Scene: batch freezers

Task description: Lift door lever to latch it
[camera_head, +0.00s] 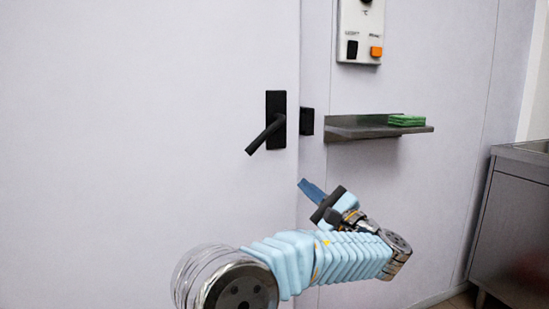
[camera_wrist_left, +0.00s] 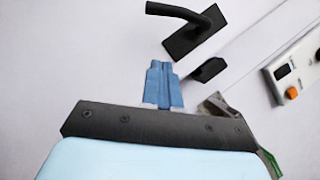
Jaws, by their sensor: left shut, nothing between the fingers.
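The black door lever (camera_head: 265,135) sits on a black plate (camera_head: 276,101) on the white door (camera_head: 150,120), angled down to the left. It also shows at the top of the left wrist view (camera_wrist_left: 185,14). A black latch block (camera_head: 307,121) is on the wall just right of the door edge; it also shows in the left wrist view (camera_wrist_left: 207,69). My left gripper (camera_head: 309,187) is below and right of the lever, apart from it. Its blue fingers (camera_wrist_left: 163,80) are together and empty. My right gripper is in neither view.
A metal shelf (camera_head: 375,130) with a green sponge (camera_head: 407,120) juts from the wall right of the latch block. A control panel (camera_head: 360,30) with an orange switch is above it. A steel cabinet (camera_head: 510,230) stands at the far right.

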